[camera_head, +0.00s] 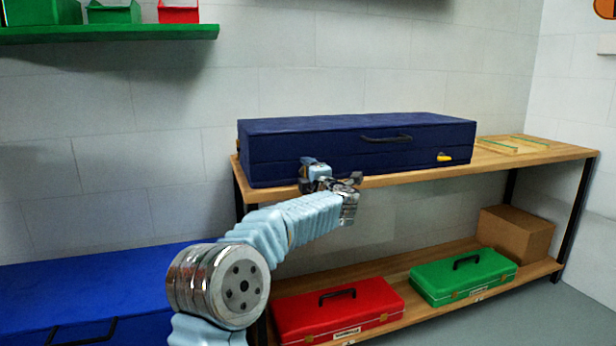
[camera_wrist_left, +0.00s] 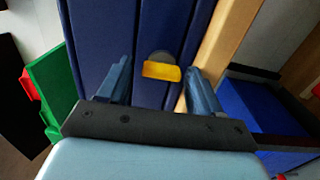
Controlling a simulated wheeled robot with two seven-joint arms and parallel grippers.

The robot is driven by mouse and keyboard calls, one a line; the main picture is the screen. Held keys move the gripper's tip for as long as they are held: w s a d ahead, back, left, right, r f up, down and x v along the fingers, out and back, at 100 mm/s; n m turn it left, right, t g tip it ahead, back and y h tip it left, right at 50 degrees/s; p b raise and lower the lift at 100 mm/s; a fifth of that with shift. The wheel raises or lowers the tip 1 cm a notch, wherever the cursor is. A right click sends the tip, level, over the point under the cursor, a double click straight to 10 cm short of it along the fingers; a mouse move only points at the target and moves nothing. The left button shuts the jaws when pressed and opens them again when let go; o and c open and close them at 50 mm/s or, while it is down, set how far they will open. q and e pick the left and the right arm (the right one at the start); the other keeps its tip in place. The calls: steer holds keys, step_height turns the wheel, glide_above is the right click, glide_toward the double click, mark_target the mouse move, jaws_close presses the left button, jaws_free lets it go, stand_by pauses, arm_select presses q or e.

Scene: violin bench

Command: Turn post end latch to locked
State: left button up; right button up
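A dark blue long case (camera_head: 340,150) lies shut on the wooden bench. A yellow latch (camera_head: 445,157) shows at the right end of its front face. My left gripper (camera_head: 330,180) is in front of the case's left part, open and empty. In the left wrist view, another yellow latch tab (camera_wrist_left: 161,72) with a grey round base sits on the case (camera_wrist_left: 100,35), between and beyond the open fingers of my left gripper (camera_wrist_left: 160,88). The tab looks crosswise to the case's seams. In the head view this latch is hidden by my gripper. My right gripper is out of view.
The wooden bench (camera_head: 500,170) has its front edge just below the gripper. A dark handle (camera_head: 385,138) sticks out from the case. Red (camera_head: 340,312) and green (camera_head: 463,277) toolboxes and a cardboard box (camera_head: 517,234) stand on the lower shelf. A blue box (camera_head: 90,290) is at lower left.

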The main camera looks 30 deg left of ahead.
arm_select(q)
steer(key=shift+f, duration=0.15)
steer(key=s+d+m+p, duration=0.7)
steer(key=s+d+m, duration=0.3)
steer(key=m, duration=0.8)
steer(key=d+f+m+h+b, duration=0.2)
steer(key=d+f+h, duration=0.1)
steer(key=f, duration=0.8)
steer(key=w+d+f+m+h+b, duration=0.1)
steer(key=d+f+m+h+b, duration=0.1)
steer(key=f, duration=0.9)
steer(key=w+d+f+m+t+h+b, duration=0.1)
steer(key=d+f+h, duration=0.3)
steer(key=f, duration=0.8)
steer(key=shift+w+d+m+h+b, duration=0.15)
steer(key=shift+d+m+h+b, duration=0.2)
steer(key=shift+m+b, duration=0.55)
